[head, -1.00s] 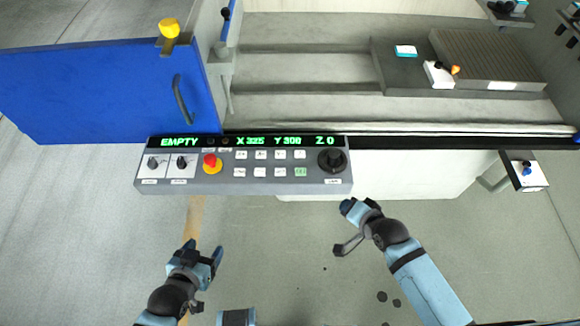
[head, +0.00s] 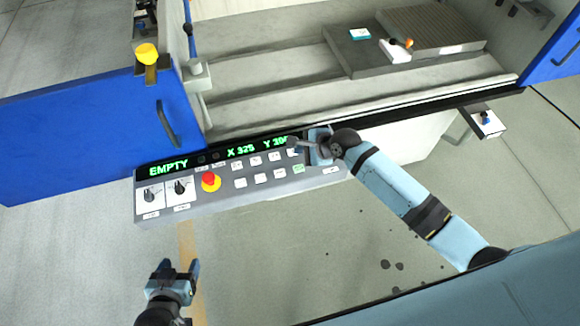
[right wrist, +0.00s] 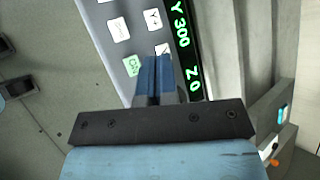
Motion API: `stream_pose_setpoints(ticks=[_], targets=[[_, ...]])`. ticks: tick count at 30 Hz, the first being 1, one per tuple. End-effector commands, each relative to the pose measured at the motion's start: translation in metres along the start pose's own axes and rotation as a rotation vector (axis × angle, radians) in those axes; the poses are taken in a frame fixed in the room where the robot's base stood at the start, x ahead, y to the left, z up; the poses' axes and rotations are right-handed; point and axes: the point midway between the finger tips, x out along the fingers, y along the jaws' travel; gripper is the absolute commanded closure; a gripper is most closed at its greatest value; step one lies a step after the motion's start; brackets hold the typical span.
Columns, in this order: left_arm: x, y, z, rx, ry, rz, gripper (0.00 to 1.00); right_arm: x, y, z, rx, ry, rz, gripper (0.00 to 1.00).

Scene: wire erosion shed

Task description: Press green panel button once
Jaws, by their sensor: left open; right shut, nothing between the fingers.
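The green button (head: 298,169) is on the lower row of the grey control panel (head: 150,212), near its right end. It also shows in the right wrist view (right wrist: 132,65), just left of my fingertips. My right gripper (head: 299,147) is shut and empty over the panel's upper key row, slightly above the green button in the head view. In the right wrist view its tips (right wrist: 155,62) overlap a white key beside the green one. I cannot tell whether they touch the panel. My left gripper (head: 179,270) is open and empty over the floor.
A red and yellow stop button (head: 210,182) and two rotary switches (head: 180,187) sit left on the panel. The lit display (head: 240,151) runs along its top. A blue door (head: 80,145) stands at left. My right arm hides the panel's large black knob.

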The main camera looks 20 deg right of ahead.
Motion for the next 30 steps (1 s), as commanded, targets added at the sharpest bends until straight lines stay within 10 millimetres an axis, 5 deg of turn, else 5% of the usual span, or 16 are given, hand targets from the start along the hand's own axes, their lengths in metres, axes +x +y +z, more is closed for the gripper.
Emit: stream_pose_setpoints(ticks=[20,30], targets=[[-0.001,0.004,-0.005,-0.005,0.007,0.003,0.34,0.003,-0.006,-0.003,0.067,-0.001,0.014,1.0],[0.007,0.003,0.007,0.006,0.011,0.004,0.34,0.037,0.02,-0.026,0.065,0.0,0.014,1.0]])
